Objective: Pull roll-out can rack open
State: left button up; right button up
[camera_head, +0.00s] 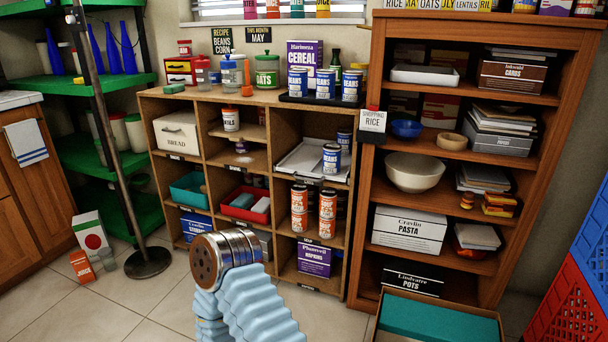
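A pale grey tray-like rack (299,160) sits in the upper right compartment of the wooden cubby shelf (270,111); I take it to be the can rack. A blue and white beans can (331,158) stands at its front right, and another can (344,139) is behind it. I cannot tell how far the rack is out. Stacked red-labelled cans (299,207) are in the compartment below. Neither of my grippers shows. A light blue ribbed sleeve with a metal end rises at the bottom centre, in front of the shelf's lower part.
A black tray (292,99) with beans cans stands on the shelf top. A brown bookcase (364,230) adjoins on the right, with an open box (440,306) before it. A pole on a round base (148,263) stands left. Red and blue crates (562,305) are far right.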

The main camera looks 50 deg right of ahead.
aim_at(307, 158)
jog(key=i+z, duration=0.2)
jog(key=z, duration=0.2)
jog(key=i+j+z, duration=0.1)
jog(key=i+z, duration=0.15)
jog(key=z, duration=0.15)
jog(key=i+j+z, duration=0.1)
jog(key=z, duration=0.3)
jog(key=i+j, duration=0.05)
jog(key=i, duration=0.05)
